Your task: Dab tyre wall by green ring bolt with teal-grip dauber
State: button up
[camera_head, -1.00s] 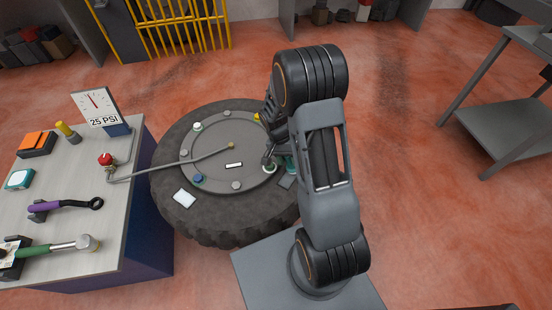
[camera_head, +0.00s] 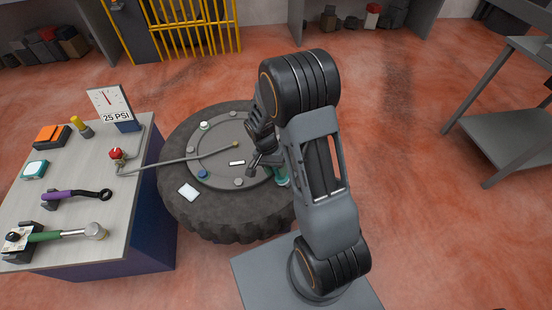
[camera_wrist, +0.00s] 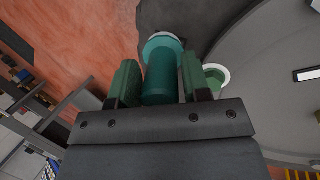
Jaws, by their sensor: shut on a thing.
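My gripper (camera_head: 266,168) is shut on the teal-grip dauber (camera_head: 282,178), above the right part of the wheel. In the wrist view the dauber's teal grip (camera_wrist: 160,82) sits between the two green finger pads, its pale-rimmed end pointing away toward the tyre edge. The dark tyre wall (camera_head: 222,214) surrounds the grey rim; in the wrist view the tyre wall (camera_wrist: 190,18) lies just beyond the dauber. The green ring bolt (camera_wrist: 216,77), with a pale edge, shows right of the right finger. My arm hides it in the head view. I cannot tell whether the dauber touches the tyre.
A thin bent rod (camera_head: 180,160) reaches over the rim. A white card (camera_head: 188,190) lies on the tyre.

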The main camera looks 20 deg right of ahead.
jog(key=shift+r+p, duration=2.05)
jog(key=shift+r, duration=0.8)
jog(key=shift+d, duration=0.1)
